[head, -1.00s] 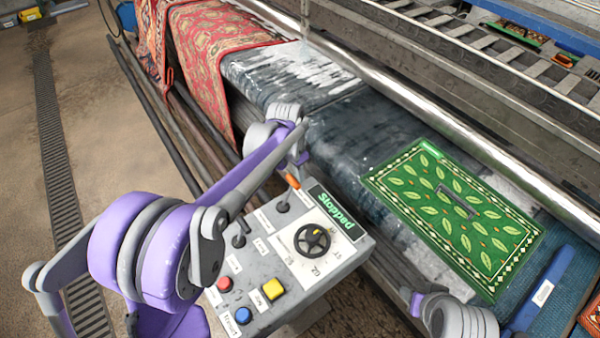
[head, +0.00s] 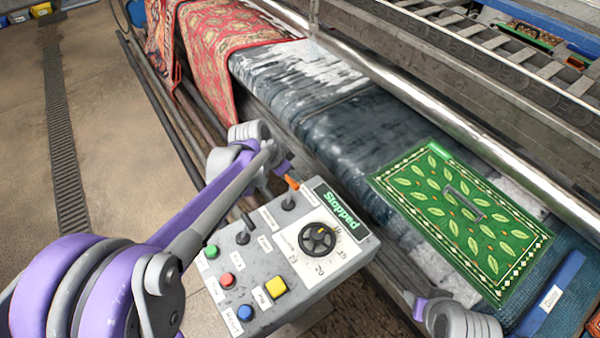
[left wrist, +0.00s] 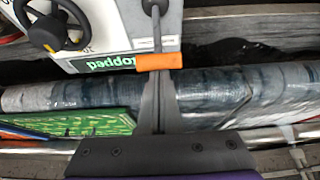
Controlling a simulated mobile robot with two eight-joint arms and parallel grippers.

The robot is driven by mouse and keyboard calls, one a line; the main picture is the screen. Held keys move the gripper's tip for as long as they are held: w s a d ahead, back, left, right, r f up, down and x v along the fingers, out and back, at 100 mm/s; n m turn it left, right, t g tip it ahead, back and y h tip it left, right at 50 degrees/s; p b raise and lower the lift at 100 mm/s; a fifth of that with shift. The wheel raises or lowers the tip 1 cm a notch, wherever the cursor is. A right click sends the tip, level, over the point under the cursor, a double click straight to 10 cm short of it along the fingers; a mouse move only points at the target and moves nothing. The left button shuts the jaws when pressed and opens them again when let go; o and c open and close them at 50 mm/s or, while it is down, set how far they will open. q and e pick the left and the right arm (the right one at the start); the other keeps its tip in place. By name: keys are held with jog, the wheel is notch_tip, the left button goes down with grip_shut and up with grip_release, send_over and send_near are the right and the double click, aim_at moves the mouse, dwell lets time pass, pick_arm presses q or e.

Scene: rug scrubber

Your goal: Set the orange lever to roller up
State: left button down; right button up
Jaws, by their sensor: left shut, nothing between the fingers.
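The orange lever (head: 291,183) stands at the top of the grey control box (head: 345,268), its orange grip uppermost. In the left wrist view the orange grip (left wrist: 159,62) lies across the picture just at my fingertips. My left gripper (head: 285,170) is shut with nothing between its fingers, beside the lever's grip on its upper-left side. In the left wrist view its closed fingers (left wrist: 158,78) reach up to the grip; whether they touch it I cannot tell. The display (head: 342,210) reads "Stopped". My right gripper (head: 412,299) shows only partly at the bottom right; its fingers are unclear.
The box also carries a second, dark lever (head: 244,232), a black dial (head: 318,240), and green, red, blue and yellow buttons. The green leaf rug (head: 460,222) lies on the wet dark roller bed behind. Red rugs (head: 215,55) hang at the upper left.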

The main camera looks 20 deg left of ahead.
pick_arm(q)
jog(key=s+a+t+h+b, duration=0.1)
jog(key=s+a+t+h, duration=0.1)
jog(key=s+a, duration=0.2)
jog(key=shift+s+a+f+t, duration=0.2)
jog(key=shift+s+f+t, duration=0.2)
jog(key=shift+s, duration=0.4)
jog(key=shift+s+f+b, duration=0.15)
jog(key=shift+b, duration=0.15)
notch_tip(320, 180, up, 4)
jog(key=w+d+p, duration=0.2)
jog(key=w, duration=0.1)
jog(key=s+a+r, duration=0.4)
jog(key=s+a, duration=0.1)
jog(key=s, duration=0.2)
jog(key=shift+a, duration=0.15)
jog(key=shift+r, duration=0.1)
